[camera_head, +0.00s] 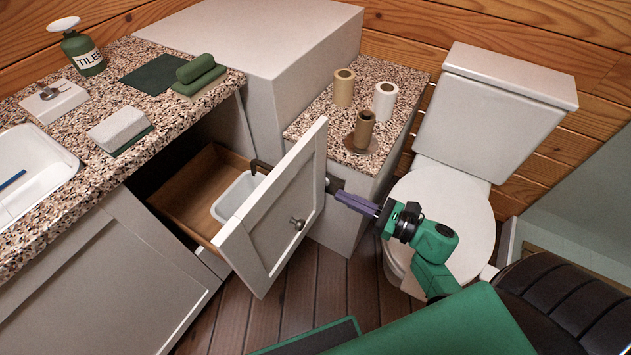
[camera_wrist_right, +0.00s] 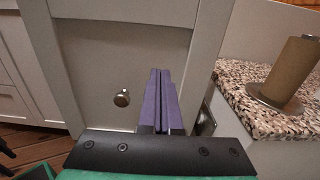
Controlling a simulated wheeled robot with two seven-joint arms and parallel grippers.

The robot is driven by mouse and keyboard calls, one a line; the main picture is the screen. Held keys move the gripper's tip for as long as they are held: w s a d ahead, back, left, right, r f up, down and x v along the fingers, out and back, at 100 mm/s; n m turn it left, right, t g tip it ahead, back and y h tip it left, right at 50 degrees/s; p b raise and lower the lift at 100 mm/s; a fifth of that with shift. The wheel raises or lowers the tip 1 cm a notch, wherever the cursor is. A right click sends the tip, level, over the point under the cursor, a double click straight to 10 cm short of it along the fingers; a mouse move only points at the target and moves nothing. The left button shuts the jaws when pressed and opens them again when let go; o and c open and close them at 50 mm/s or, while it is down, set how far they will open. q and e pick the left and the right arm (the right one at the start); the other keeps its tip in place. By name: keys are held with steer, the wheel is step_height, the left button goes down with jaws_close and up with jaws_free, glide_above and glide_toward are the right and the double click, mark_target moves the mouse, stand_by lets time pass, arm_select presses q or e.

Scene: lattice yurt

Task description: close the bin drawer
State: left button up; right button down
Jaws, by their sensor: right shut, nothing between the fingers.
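The bin drawer stands pulled open from the counter cabinet. Its white panelled front (camera_head: 275,211) has a round metal knob (camera_head: 297,223), which also shows in the right wrist view (camera_wrist_right: 122,98). Behind the front are a wooden drawer box (camera_head: 190,196) and a white bin (camera_head: 236,196), partly hidden by the front. My right gripper (camera_head: 338,194) is shut and empty, with its purple fingers at the right edge of the drawer front. In the right wrist view the fingers (camera_wrist_right: 161,72) point at the front, right of the knob. I cannot tell whether they touch it. My left gripper does not show.
A toilet (camera_head: 445,185) stands close on the right. A low granite-topped cabinet (camera_head: 365,80) with paper rolls is beside the drawer front. The granite counter (camera_head: 185,115) at left holds a soap bottle (camera_head: 82,52) and cloths. Wooden floor (camera_head: 290,300) is clear before the drawer.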

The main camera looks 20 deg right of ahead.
mark_target(305, 178)
steer(key=p+x, duration=0.1)
steer(key=x, duration=0.7)
steer(key=shift+r, duration=0.1)
steer(key=shift+w+a, duration=0.15)
steer(key=shift+w, duration=0.1)
